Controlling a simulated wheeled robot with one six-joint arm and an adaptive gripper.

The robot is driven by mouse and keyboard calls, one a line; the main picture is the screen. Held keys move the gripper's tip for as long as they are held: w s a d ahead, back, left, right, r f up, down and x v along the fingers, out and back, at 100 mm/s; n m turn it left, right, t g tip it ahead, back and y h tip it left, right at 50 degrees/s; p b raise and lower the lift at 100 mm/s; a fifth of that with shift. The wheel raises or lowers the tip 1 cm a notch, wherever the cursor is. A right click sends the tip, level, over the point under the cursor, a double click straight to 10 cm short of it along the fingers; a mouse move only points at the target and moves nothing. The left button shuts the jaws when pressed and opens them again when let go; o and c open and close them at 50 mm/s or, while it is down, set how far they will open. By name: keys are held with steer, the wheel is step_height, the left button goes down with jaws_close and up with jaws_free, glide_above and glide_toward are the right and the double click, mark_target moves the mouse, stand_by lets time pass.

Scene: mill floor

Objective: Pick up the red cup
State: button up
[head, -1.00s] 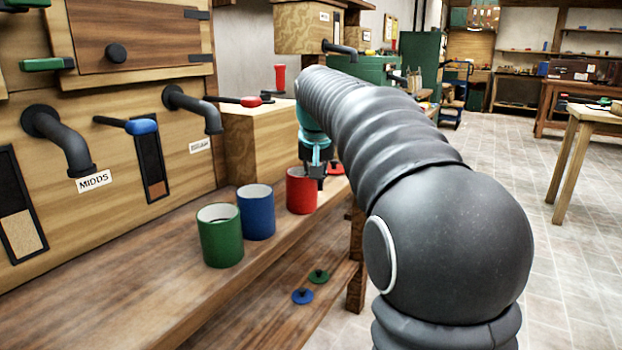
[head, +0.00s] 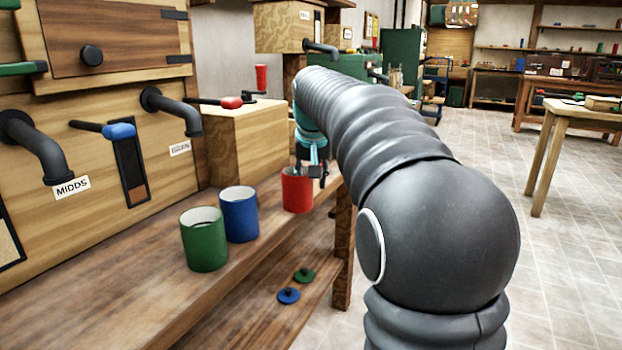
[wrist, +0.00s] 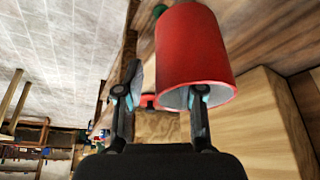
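The red cup (head: 296,192) stands upright on the wooden bench, right of the blue cup. In the wrist view the red cup (wrist: 192,48) fills the upper middle, its open rim towards me. My gripper (head: 311,172) is at the cup's rim with its fingers apart. In the wrist view one finger of my gripper (wrist: 166,84) reaches inside the cup and the other is outside its wall. A gap shows between the outer finger and the wall, so the gripper is open. Contact of the inner finger cannot be told.
A blue cup (head: 239,216) and a green cup (head: 204,240) stand left of the red one. A wooden box (head: 246,145) is behind it. Blue (head: 289,296) and green (head: 304,275) lids lie on the lower shelf. Pipes and handles project from the panel.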

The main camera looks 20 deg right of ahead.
steer(key=v, duration=1.2)
steer(key=shift+s+a, duration=0.1)
steer(key=shift+s, duration=0.05)
